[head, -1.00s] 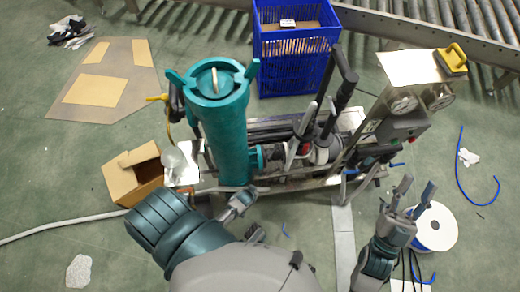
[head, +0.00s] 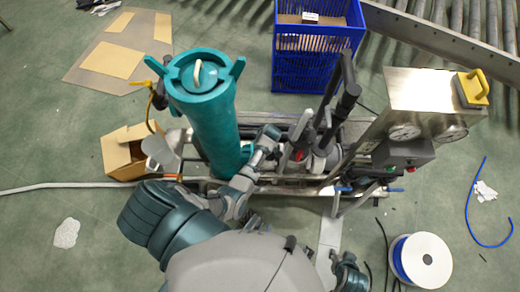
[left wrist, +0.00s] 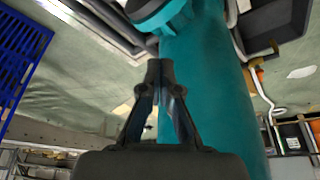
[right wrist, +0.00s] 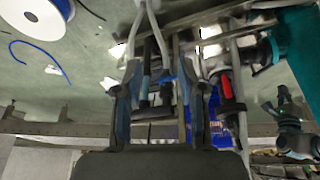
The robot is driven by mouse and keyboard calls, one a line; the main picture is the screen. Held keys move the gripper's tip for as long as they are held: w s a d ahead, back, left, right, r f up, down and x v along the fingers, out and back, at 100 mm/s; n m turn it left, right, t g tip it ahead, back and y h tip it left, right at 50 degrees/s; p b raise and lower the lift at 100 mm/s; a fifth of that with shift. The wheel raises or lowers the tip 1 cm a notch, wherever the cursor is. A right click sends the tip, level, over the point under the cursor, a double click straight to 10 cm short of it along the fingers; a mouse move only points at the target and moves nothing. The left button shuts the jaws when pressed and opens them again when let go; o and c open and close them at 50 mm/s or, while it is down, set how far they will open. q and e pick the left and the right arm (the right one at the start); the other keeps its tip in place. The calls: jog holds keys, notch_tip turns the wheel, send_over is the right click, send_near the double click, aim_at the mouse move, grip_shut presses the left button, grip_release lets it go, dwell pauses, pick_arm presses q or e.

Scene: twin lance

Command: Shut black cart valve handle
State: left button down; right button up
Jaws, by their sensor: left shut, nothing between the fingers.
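The black valve handle (head: 346,103) stands up from the cart's pipework, right of the teal cylinder (head: 208,115), with another dark bar beside it. A red part shows at the valve's foot. My left gripper (head: 270,133) is shut and empty, just right of the cylinder and left of the handle, apart from the handle. In the left wrist view its fingertips (left wrist: 160,68) meet in front of the cylinder (left wrist: 205,90). My right gripper (head: 350,262) is low in the head view, in front of the cart. In the right wrist view its fingers (right wrist: 160,75) are apart and empty.
A steel panel box (head: 425,95) with gauges stands right of the handle. A blue crate (head: 315,55) is behind the cart. A cable spool (head: 422,260) lies at lower right, a cardboard box (head: 125,150) at left. Open floor lies at both sides.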

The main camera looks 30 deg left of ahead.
pick_arm(q)
jog(key=b+x, duration=0.1)
jog(key=x, duration=0.1)
jog(key=b+x, duration=0.1)
jog(key=x, duration=0.2)
jog(key=b+x, duration=0.1)
jog(key=x, duration=0.2)
jog(key=shift+d+f+b, duration=0.2)
jog(key=shift+f+b, duration=0.05)
jog(key=shift+b, duration=0.05)
jog(key=d, duration=0.4)
jog(key=shift+s+f, duration=0.15)
jog(key=shift+s, duration=0.15)
pick_arm(e)
jog(key=w+a+r+t+y, duration=0.1)
jog(key=w+a+r+t, duration=0.1)
jog(key=w+t, duration=0.2)
jog(key=w+a+r+t+y, duration=0.1)
jog(key=w+a+r+t, duration=0.1)
jog(key=w, duration=0.6)
jog(key=shift+w+r+t, duration=0.2)
jog(key=shift+r+t, duration=0.25)
jog(key=shift+t, duration=0.55)
pick_arm(q)
jog(key=shift+a+f, duration=0.1)
pick_arm(e)
jog(key=shift+w+a, duration=0.1)
jog(key=shift+r, duration=0.1)
